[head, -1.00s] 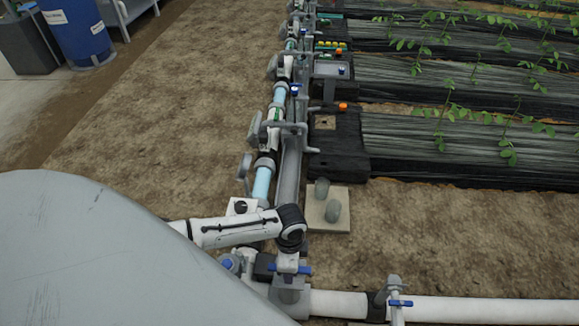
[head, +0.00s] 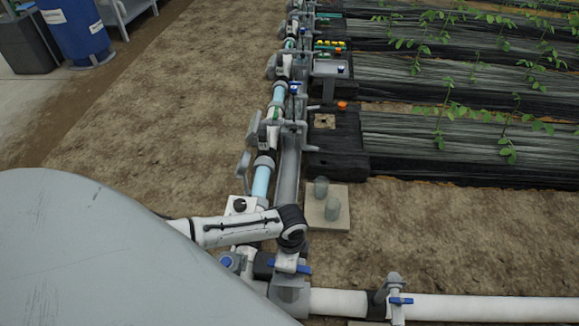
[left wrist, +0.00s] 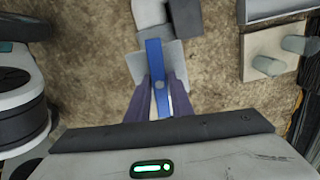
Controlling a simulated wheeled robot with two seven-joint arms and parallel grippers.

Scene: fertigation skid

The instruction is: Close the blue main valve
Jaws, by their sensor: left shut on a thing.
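The blue main valve handle (head: 304,269) sits on a grey valve body (head: 290,296) at the bottom centre of the head view, partly hidden by my left wrist. My left gripper (head: 289,266) comes down on it from above. In the left wrist view the blue handle (left wrist: 154,56) runs nearly straight up the picture, with a round screw head on it. The two fingers of my left gripper (left wrist: 160,92) lie on either side of the handle's near part and are shut on it. My right gripper is in neither view.
A white pipe (head: 470,309) runs right from the valve, with a second blue-handled valve (head: 400,301) on it. A row of pipes and fittings (head: 262,180) runs away from me. A concrete block (head: 322,220) with two grey stubs stands right of it. Bare soil lies around.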

